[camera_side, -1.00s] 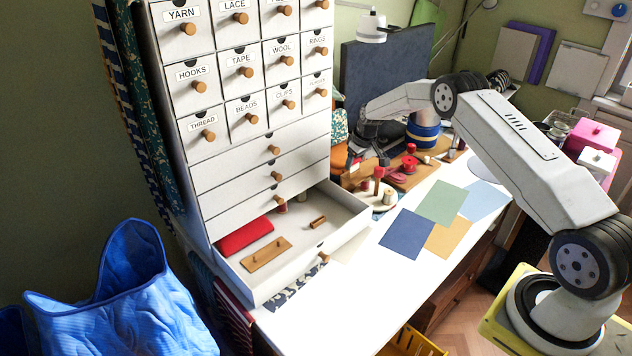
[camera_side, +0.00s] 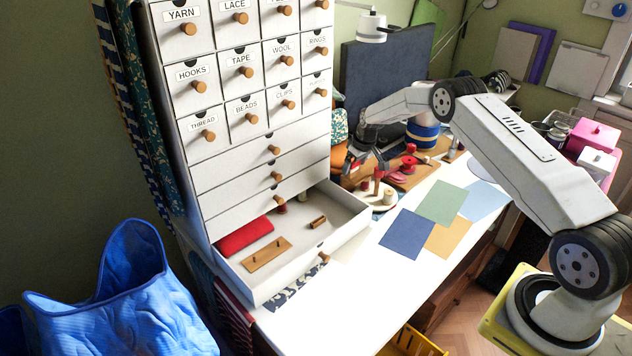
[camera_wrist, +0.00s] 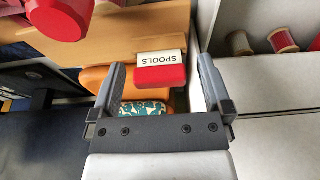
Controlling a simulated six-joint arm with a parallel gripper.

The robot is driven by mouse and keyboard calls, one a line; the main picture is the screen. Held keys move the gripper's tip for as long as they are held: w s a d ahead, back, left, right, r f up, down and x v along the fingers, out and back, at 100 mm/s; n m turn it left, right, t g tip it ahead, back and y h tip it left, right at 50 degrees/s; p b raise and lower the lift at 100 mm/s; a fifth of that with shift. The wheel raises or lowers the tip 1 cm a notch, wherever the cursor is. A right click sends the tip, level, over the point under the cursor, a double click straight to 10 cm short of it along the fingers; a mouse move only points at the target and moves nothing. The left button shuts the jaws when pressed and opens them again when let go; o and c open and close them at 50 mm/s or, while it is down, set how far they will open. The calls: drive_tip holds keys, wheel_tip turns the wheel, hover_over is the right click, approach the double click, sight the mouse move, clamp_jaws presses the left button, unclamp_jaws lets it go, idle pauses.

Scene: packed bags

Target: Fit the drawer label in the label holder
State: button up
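A white label (camera_wrist: 159,58) reading SPOOLS, upside down in the wrist view, sits against a red block (camera_wrist: 160,77). My gripper (camera_wrist: 163,70) is open, one finger on each side of the label and block, with visible gaps. In the side view my gripper (camera_side: 365,160) points down over the cluttered back of the table, just right of the drawer cabinet. The label cannot be made out there. The bottom drawer (camera_side: 345,240) is pulled open. The small drawers above bear labels such as YARN (camera_side: 183,13). I cannot make out an empty label holder.
The open drawer holds a red roll (camera_side: 245,237), a wooden piece with pegs (camera_side: 267,254) and spools (camera_wrist: 282,40). Red spools and a round pale stand (camera_side: 384,198) crowd the gripper. Coloured sheets (camera_side: 440,203) lie on the white table. Its front is mostly clear.

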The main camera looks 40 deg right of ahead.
drive_tip(key=shift+r, duration=0.15)
drive_tip(key=v, duration=0.7)
drive_tip(key=shift+r, duration=0.25)
drive_tip(key=shift+s+a, duration=0.1)
idle(0.6)
drive_tip(key=s+a+r, duration=0.4)
drive_tip(key=s+a, duration=0.1)
drive_tip(key=a, duration=0.3)
drive_tip(key=s+a+r, duration=0.3)
drive_tip(key=s+a, duration=0.3)
drive_tip(key=a, duration=0.1)
drive_tip(key=s+a, duration=0.4)
drive_tip(key=s, duration=0.5)
drive_tip(key=s+a, duration=0.5)
drive_tip(key=s, duration=0.5)
drive_tip(key=shift+r+g, duration=0.3)
drive_tip(key=shift+r, duration=0.2)
